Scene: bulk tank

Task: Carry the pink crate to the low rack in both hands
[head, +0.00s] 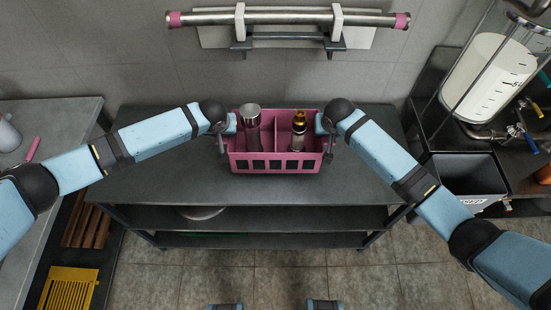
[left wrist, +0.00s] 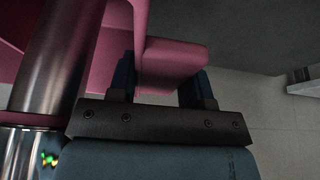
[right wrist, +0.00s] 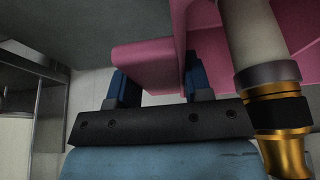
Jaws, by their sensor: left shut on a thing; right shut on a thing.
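The pink crate (head: 276,163) is at the dark shelved bench top in the head view, near its back. It looks level; I cannot tell whether it touches the bench. My left gripper (head: 231,123) is shut on the crate's left end wall, also seen in the left wrist view (left wrist: 160,78). My right gripper (head: 320,123) is shut on its right end wall, also seen in the right wrist view (right wrist: 155,88). No other low rack is clear.
The dark bench (head: 165,180) has two lower shelves with a round metal thing (head: 202,212) on one. A wall rail (head: 290,18) runs above the crate. A grey table (head: 50,130) stands left; a grey bin (head: 465,180) and a white tank (head: 488,78) stand right. Tiled floor is open in front.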

